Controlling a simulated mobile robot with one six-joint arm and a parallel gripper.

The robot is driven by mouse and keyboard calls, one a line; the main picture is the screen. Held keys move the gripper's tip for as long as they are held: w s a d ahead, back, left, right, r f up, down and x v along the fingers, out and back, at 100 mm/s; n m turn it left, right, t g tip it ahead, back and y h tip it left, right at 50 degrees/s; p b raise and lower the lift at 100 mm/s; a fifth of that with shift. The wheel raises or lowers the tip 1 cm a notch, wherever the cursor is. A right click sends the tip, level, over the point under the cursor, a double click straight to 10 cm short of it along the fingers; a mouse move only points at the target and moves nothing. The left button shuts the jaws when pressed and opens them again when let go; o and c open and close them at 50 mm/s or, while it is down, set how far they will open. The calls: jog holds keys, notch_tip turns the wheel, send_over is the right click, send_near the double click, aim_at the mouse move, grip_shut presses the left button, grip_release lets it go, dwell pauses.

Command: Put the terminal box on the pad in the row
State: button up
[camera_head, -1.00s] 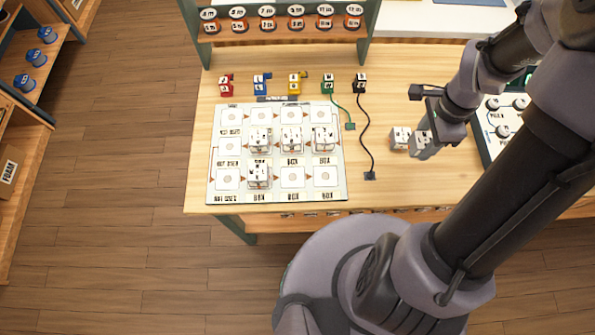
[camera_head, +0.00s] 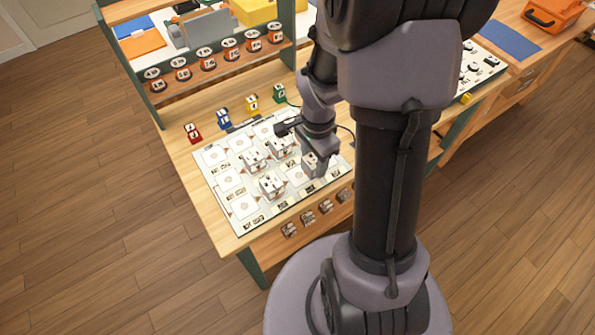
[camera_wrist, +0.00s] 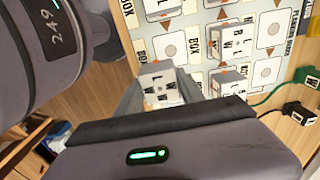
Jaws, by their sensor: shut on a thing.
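My gripper (camera_head: 315,166) is shut on a white terminal box with black markings, which shows between the grey fingers in the wrist view (camera_wrist: 161,84). They are over the right end of the front row of the white board (camera_head: 215,183). Whether the box touches the board I cannot tell. In the wrist view, an empty pad (camera_wrist: 178,46) lies beside the held box, between it and a placed box (camera_wrist: 162,7) in the same row. Placed boxes of the middle row show in the head view (camera_head: 253,160) (camera_head: 280,143). The row's right box (camera_wrist: 229,82) is hidden by my arm in the head view.
Red (camera_head: 193,133), blue (camera_head: 223,119), yellow (camera_head: 252,103) and green (camera_head: 279,93) blocks stand behind the board. A green cord (camera_wrist: 270,97) and a black plug (camera_wrist: 299,112) lie near the held box. A shelf with orange spools (camera_head: 207,65) stands at the back.

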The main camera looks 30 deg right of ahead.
aim_at(299, 175)
jog(key=w+a, duration=0.2)
jog(key=shift+w+a+f+b, duration=0.3)
jog(key=shift+a+f+b, duration=0.05)
jog(key=shift+b, duration=0.05)
jog(key=shift+f+b, duration=1.1)
jog(key=shift+f, duration=0.7)
jog(key=o, duration=1.4)
jog(key=shift+s+r, duration=0.1)
